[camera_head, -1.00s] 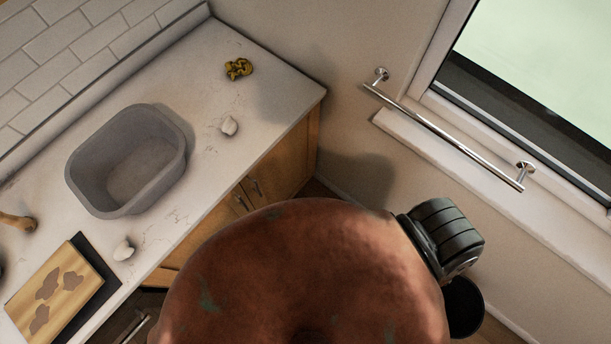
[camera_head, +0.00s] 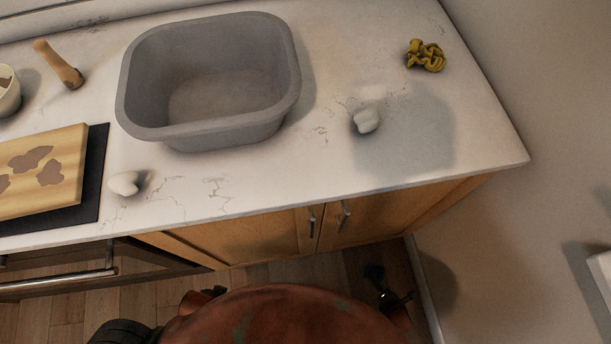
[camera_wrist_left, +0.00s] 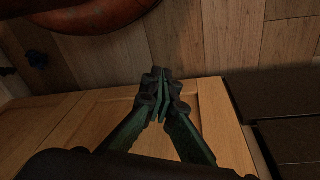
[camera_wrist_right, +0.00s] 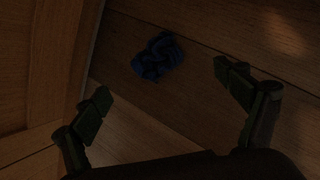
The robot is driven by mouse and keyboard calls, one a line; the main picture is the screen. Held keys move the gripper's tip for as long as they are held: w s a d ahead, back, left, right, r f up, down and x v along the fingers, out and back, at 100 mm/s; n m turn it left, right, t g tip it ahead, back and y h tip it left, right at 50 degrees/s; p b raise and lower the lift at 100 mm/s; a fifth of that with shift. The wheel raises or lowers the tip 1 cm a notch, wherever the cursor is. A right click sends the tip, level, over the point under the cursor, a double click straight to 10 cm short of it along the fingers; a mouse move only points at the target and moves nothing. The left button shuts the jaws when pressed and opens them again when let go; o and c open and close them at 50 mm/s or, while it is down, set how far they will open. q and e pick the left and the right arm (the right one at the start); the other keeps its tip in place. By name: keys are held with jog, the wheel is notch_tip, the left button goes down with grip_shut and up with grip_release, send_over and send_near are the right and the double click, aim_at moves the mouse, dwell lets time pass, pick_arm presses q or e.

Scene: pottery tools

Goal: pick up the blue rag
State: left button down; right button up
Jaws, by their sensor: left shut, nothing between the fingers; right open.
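The blue rag (camera_wrist_right: 157,57) lies crumpled on the dark wooden floor in the right wrist view. My right gripper (camera_wrist_right: 163,88) is open and empty, with its fingers spread and the rag beyond them, apart from both. In the head view my right gripper (camera_head: 388,290) is low, in front of the cabinet doors; I cannot make out the rag there. My left gripper (camera_wrist_left: 162,90) is shut and empty in front of the wooden cabinet front.
The counter (camera_head: 440,150) stands ahead, with a grey basin (camera_head: 150,130), a yellow cloth (camera_head: 426,56), white lumps and a wooden board (camera_head: 60,160) on it. Cabinet doors (camera_head: 380,218) with handles (camera_head: 345,215) are below. A wall closes the right side.

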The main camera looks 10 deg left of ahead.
aim_at(375, 272)
jog(key=w+f+n+b, duration=0.1)
jog(key=w+a+f+n+b, duration=0.1)
jog(key=f, duration=0.1)
jog(key=w+f+n+b, duration=0.1)
jog(key=shift+a+f+b, duration=0.25)
jog(key=shift+a+b, duration=0.1)
jog(key=shift+a, duration=0.05)
jog(key=shift+w+f, duration=0.1)
jog(key=shift+f, duration=0.1)
jog(key=b+x, duration=0.1)
jog(key=x, duration=0.1)
jog(key=b+x, duration=0.1)
jog(key=b, duration=0.1)
jog(key=shift+d+f+b, duration=0.15)
jog(key=shift+f+b, duration=0.15)
jog(key=shift+f, duration=0.25)
jog(key=shift+w+f+b, duration=0.35)
jog(key=shift+f, duration=0.05)
pick_arm(q)
jog(key=w+d+f+t+h, duration=0.1)
jog(key=w+d+f+t, duration=0.3)
jog(key=w+f, duration=0.3)
jog(key=shift+w+d+f+t+h, duration=0.3)
jog(key=shift+w+d, duration=0.05)
jog(key=shift+d, duration=0.45)
pick_arm(e)
jog(key=c, duration=0.8)
